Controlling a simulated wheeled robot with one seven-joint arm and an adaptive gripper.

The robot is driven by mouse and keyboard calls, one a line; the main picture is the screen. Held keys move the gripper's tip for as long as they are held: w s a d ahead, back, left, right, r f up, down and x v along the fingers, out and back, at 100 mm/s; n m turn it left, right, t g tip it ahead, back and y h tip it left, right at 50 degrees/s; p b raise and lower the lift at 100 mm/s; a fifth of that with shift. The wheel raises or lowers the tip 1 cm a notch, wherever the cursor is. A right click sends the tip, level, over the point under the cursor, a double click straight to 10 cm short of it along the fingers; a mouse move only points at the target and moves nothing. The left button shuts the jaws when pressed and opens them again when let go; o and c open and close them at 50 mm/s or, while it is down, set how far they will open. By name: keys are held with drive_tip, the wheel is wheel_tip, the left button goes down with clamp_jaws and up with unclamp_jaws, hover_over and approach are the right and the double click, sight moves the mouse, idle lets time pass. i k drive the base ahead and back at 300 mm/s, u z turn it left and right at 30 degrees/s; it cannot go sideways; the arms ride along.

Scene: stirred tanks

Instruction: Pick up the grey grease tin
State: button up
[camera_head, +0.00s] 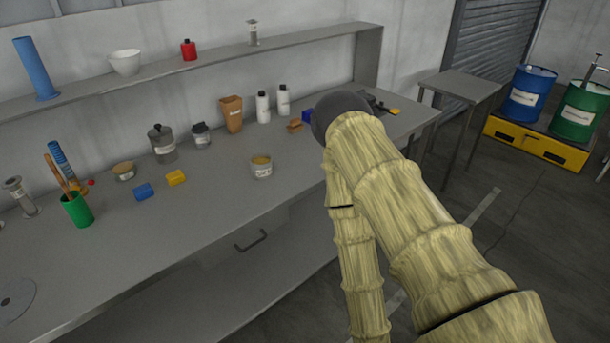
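A small open grey tin (262,169) with a pale label and yellowish contents stands upright on the workbench, near the middle of the picture; it looks like the grease tin. My arm, in a yellowish sleeve, reaches in from the lower right and ends in a dark rounded wrist to the right of the tin. Dark parts that seem to be my gripper (376,102) show just beyond the wrist, near the bench's right end. They are clearly apart from the tin. The wrist hides most of the gripper, so its fingers cannot be made out.
A lidded grey pot (162,149), dark jar (201,137), brown container (232,114) and white bottles (263,107) stand behind the tin. Blue (143,191) and yellow (176,177) blocks lie left. A shelf (205,67) runs above. The bench front (215,215) is clear.

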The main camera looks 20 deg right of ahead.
sight(261, 167)
drive_tip(key=z, duration=0.3)
drive_tip(key=k, duration=0.3)
drive_tip(key=u, duration=0.75)
drive_tip(key=i, duration=1.35)
drive_tip(key=z, duration=0.7)
drive_tip(key=i, duration=0.5)
drive_tip(key=z, duration=0.45)
